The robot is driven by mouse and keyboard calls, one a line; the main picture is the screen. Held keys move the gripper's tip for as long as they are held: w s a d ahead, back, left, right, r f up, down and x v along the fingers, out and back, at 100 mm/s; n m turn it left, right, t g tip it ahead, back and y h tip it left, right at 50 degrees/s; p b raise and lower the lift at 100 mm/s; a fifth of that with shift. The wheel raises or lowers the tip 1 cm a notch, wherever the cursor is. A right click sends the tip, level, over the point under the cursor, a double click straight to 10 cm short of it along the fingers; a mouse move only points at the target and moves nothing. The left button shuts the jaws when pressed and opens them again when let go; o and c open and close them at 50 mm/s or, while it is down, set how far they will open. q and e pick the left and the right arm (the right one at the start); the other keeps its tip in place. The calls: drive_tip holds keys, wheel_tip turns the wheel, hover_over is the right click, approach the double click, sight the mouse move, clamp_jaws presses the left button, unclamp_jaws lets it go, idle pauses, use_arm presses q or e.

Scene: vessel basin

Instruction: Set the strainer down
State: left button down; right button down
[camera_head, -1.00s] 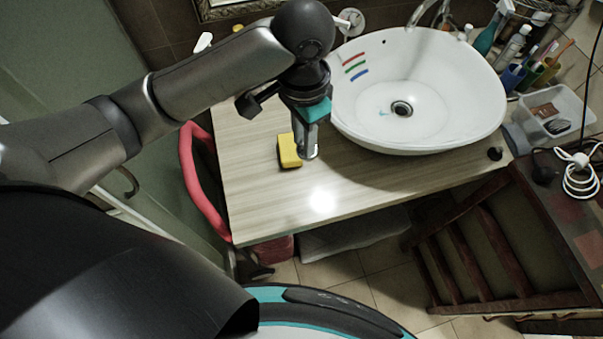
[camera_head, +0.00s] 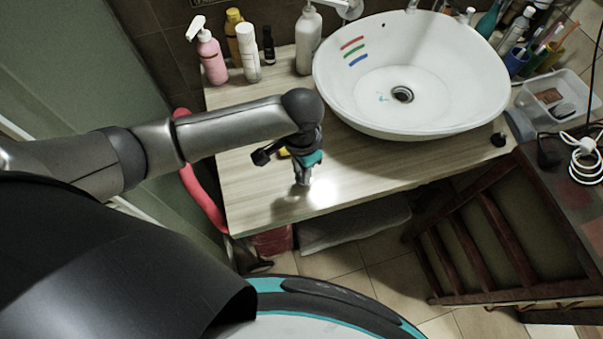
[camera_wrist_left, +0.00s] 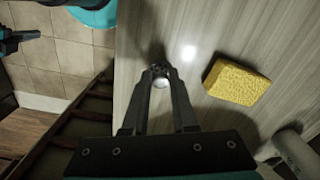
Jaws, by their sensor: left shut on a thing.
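My left gripper (camera_head: 302,182) is low over the front part of the wooden counter (camera_head: 250,205). Its fingers also show in the left wrist view (camera_wrist_left: 160,74), closed together at the tips. They are shut on a small, round, silvery strainer (camera_wrist_left: 161,83), mostly hidden between the fingertips. A shadow lies close to the tips; I cannot tell whether the strainer touches the counter. In the head view the strainer is too small to make out.
A yellow sponge (camera_wrist_left: 236,82) lies beside the gripper, mostly hidden by it in the head view. The white basin (camera_head: 440,110), with red, green and blue marks, stands to the right. Bottles (camera_head: 209,55) line the back. The counter's front edge is close; bare wood lies around the gripper.

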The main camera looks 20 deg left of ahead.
use_arm(q)
drive_tip(key=shift+f, duration=1.05)
drive_tip(key=shift+f, duration=0.1)
drive_tip(key=c, duration=0.7)
unclamp_jaws()
wheel_tip(320, 180, up, 12)
drive_tip(key=p, duration=0.2)
